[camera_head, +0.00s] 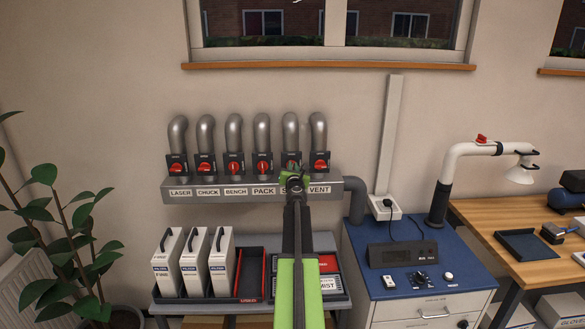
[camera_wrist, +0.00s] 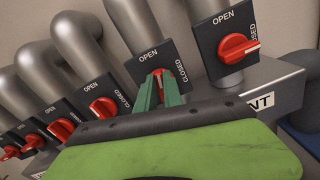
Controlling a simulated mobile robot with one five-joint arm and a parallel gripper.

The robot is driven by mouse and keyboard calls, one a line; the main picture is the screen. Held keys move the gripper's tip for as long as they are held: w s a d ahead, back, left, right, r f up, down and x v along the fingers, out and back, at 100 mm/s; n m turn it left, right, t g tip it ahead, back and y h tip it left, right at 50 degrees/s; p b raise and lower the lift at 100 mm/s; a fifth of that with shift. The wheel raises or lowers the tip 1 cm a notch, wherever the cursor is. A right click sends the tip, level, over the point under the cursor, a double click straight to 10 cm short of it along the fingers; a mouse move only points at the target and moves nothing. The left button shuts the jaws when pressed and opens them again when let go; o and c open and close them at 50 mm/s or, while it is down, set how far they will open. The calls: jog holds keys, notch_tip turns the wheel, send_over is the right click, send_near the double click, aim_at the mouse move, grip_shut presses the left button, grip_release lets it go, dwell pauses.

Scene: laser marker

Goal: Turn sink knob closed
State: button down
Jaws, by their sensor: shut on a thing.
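The sink knob (camera_wrist: 158,73) is a red knob on a black plate marked OPEN and CLOSED, on the pipe second from the right. My gripper (camera_wrist: 160,92) has its green fingers around this knob, shut on it. Only a little red shows between the fingers, so the exact angle of the knob is hard to tell; the fingers stand roughly towards OPEN. In the head view my gripper (camera_head: 291,172) covers the knob and most of the SINK label.
The vent knob (camera_head: 319,166) is close on the right, turned towards CLOSED. The pack knob (camera_head: 263,167) is close on the left. A grey manifold (camera_head: 225,187) runs below the knobs.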

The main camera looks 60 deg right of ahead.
jog(key=shift+s+d+f+m+b, duration=0.1)
jog(key=shift+s+f+m+b, duration=0.1)
jog(key=shift+m, duration=2.35)
jog(key=shift+s+f+m+b, duration=0.1)
jog(key=shift+f+m+b, duration=0.1)
jog(key=shift+m, duration=2.3)
jog(key=shift+s+d+f+m+b, duration=0.1)
jog(key=shift+f+m+b, duration=0.1)
jog(key=shift+m, duration=2.35)
jog(key=c, duration=1.5)
grip_release()
jog(key=v, duration=1.7)
jog(key=shift+s+a, duration=0.15)
jog(key=shift+s, duration=0.05)
